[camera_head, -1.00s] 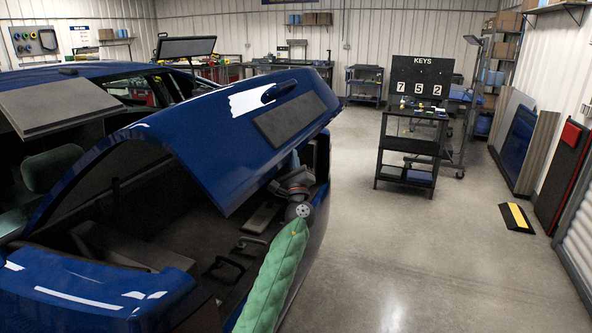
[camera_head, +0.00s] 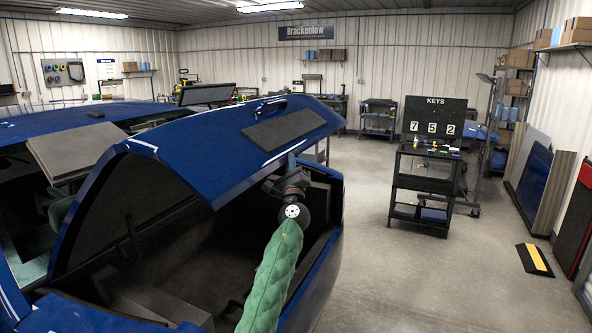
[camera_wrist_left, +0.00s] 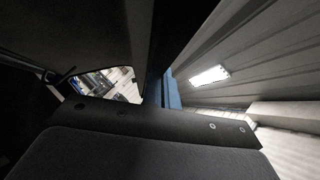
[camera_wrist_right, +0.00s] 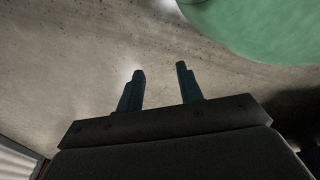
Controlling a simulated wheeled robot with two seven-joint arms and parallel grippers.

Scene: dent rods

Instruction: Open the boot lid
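The blue boot lid (camera_head: 225,155) stands raised at a steep slant over the dark open boot (camera_head: 185,250) of the blue car in the head view. A dark rectangular panel (camera_head: 292,130) lies on its outer face. My left gripper (camera_head: 291,163) is at the lid's lower edge, its tip against or just under it; the green-sleeved arm reaches up from below. In the left wrist view, a dark surface and a blue strip (camera_wrist_left: 171,92) lie ahead; the fingers are not clearly separable. My right gripper (camera_wrist_right: 160,82) is open and empty above the concrete floor, outside the head view.
A black cart (camera_head: 422,185) with a KEYS board (camera_head: 435,117) stands on the open floor to the right. A black-and-yellow ramp block (camera_head: 534,259) and leaning panels (camera_head: 533,175) are at the far right.

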